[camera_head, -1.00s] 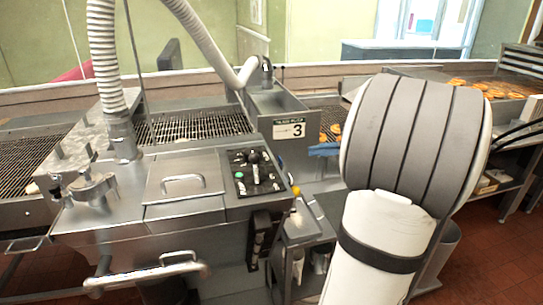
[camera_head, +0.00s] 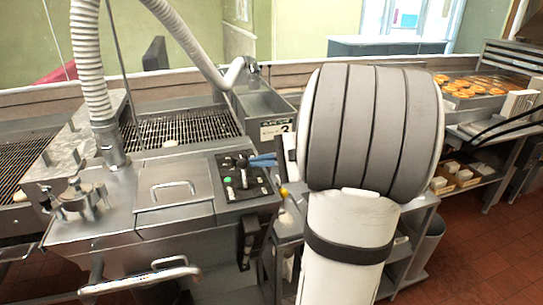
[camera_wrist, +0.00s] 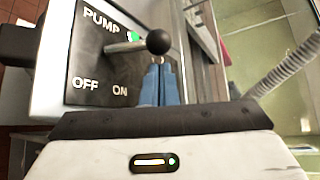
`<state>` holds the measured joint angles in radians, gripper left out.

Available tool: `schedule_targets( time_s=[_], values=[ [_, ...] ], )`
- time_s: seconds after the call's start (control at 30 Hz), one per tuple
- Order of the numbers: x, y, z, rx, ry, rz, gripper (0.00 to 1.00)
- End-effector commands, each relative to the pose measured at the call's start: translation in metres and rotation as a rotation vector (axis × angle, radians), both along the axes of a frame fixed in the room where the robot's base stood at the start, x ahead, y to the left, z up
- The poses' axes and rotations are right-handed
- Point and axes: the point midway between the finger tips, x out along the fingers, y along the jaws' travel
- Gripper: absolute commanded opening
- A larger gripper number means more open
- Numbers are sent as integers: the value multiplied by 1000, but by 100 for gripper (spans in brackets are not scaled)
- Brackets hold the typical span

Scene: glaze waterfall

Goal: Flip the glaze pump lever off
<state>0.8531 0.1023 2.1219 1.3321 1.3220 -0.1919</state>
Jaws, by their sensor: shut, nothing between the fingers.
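The pump lever shows in the wrist view as a metal rod ending in a black ball knob (camera_wrist: 158,41). It sticks out from a dark panel (camera_wrist: 95,55) marked PUMP, OFF and ON, and leans toward the right, the ON side. A green light (camera_wrist: 133,36) shows behind the rod. My gripper (camera_wrist: 162,65) has its blue fingers shut together, with the tips just beside the knob; I cannot tell if they touch it. In the head view, my gripper (camera_head: 252,161) reaches the control panel (camera_head: 243,180) from the right, close to the black knob (camera_head: 242,163).
The steel glaze machine has a lid with a handle (camera_head: 172,190) left of the panel. A ribbed white hose (camera_head: 90,65) rises at the left. A conveyor grate (camera_head: 190,127) lies behind. A shelf with small boxes (camera_head: 458,175) stands at the right.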

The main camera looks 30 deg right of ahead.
Motion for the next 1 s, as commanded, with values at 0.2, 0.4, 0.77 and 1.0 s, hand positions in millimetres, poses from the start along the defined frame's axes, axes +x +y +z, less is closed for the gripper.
schedule_targets(
  time_s=[0.2, 0.4, 0.77, 1.0],
  values=[
    [-1, 3, 0, 1, 1, 0, 0],
    [-1, 3, 0, 0, 0, 0, 0],
    [-4, 3, 0, -14, -48, -1, 0],
    [-6, 3, 0, -22, -77, -2, 0]
  ],
)
